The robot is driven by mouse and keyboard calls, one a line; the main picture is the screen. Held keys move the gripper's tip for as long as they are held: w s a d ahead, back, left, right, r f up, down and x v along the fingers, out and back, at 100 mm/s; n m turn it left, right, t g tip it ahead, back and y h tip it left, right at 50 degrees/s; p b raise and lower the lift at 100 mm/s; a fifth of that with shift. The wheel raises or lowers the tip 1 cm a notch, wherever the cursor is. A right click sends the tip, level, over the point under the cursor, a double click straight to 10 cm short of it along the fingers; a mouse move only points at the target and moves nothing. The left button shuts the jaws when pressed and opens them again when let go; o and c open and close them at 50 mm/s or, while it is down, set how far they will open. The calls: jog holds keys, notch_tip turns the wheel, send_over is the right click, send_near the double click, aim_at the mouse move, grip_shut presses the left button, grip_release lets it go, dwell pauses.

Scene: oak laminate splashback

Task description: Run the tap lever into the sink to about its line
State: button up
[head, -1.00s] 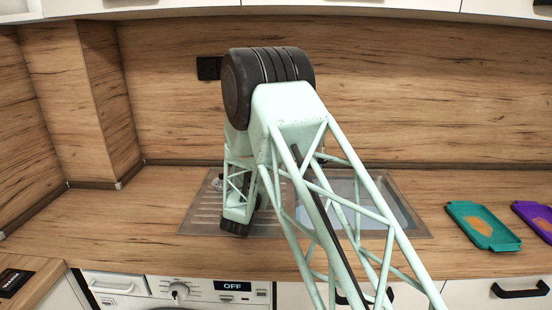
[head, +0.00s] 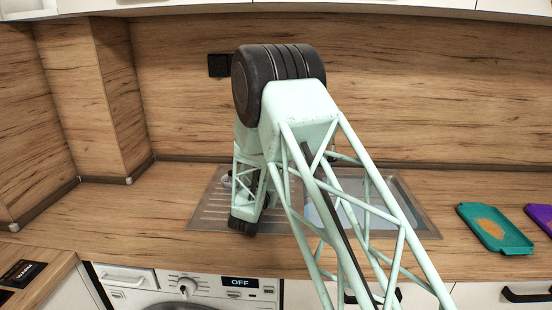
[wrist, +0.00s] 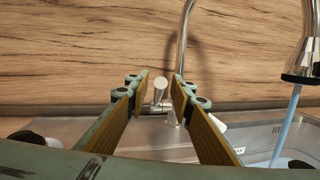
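The steel sink (head: 208,212) is set in the worktop, its basin largely behind my arm; pale bluish water (head: 352,213) shows in part. In the wrist view the chrome tap spout (wrist: 183,40) rises at the centre. Its outlet (wrist: 302,62) is at the right, with a bluish stream (wrist: 284,135) falling from it. A short chrome piece with a round end, seemingly the tap lever (wrist: 160,92), shows between my fingers. My gripper (wrist: 160,82) is open, one finger each side of it; contact cannot be told. No fill line can be made out.
A teal tray (head: 496,229) and a purple tray (head: 541,215) lie on the worktop right of the sink. The wooden splashback (head: 450,110) stands close behind the tap. A washing machine (head: 190,288) is below the worktop, at left.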

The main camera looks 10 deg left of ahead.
jog(key=s, duration=0.3)
jog(key=s+f, duration=0.1)
jog(key=s, duration=0.7)
jog(key=shift+s+f, duration=0.2)
jog(key=shift+s, duration=0.05)
